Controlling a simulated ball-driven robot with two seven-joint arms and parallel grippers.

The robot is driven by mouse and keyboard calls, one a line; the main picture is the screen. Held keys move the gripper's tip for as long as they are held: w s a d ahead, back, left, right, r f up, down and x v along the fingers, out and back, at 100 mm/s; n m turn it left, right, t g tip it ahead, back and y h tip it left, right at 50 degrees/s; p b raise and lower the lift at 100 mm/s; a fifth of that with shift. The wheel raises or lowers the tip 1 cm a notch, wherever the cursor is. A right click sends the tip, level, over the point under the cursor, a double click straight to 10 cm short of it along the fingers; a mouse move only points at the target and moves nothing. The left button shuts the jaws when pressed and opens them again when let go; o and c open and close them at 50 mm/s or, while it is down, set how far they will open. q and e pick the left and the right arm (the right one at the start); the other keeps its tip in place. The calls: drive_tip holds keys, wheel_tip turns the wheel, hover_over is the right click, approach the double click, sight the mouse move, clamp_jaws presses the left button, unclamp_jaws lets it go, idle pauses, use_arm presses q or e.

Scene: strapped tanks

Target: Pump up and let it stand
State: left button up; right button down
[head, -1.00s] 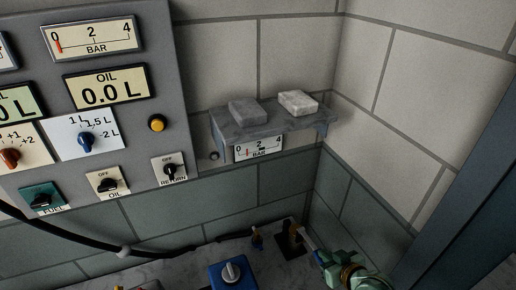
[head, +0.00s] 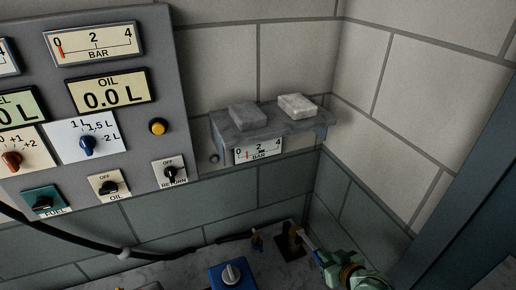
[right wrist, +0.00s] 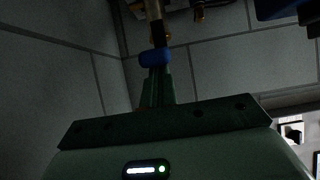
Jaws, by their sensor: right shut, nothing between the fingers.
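A small gauge (head: 258,150) marked 0, 2, 4 BAR hangs under a wall shelf; its red needle is at the low end. A larger BAR gauge (head: 95,41) on the grey panel has its red needle at 0. My right gripper (head: 307,238) is shut and empty low in the corner, beside a dark upright fitting (head: 290,241); I cannot tell whether they touch. In the right wrist view a blue grip-like piece (right wrist: 155,58) on a pale rod shows just beyond the fingers. My left gripper is out of view.
The grey panel (head: 138,165) carries an oil display (head: 109,93) reading 0.0 L, knobs and a yellow button (head: 158,127). Two blocks lie on the shelf (head: 275,124).

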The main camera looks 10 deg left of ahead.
drive_tip(key=shift+w+a+r+p, duration=0.15)
drive_tip(key=shift+w+r+p, duration=0.1)
drive_tip(key=shift+r+p, duration=0.3)
drive_tip(key=shift+w+a+r+p, duration=0.15)
drive_tip(key=shift+w+r+p, duration=0.2)
drive_tip(key=shift+r, duration=0.4)
drive_tip(key=shift+w+a+r+p, duration=0.15)
drive_tip(key=shift+r+p, duration=0.35)
drive_tip(key=shift+r, duration=0.25)
drive_tip(key=shift+w+a+r+p, duration=0.2)
drive_tip(key=shift+w+r+p, duration=0.05)
drive_tip(key=shift+r+p, duration=0.2)
drive_tip(key=p+v, duration=0.6)
drive_tip(key=v, duration=0.1)
drive_tip(key=shift+p, duration=0.4)
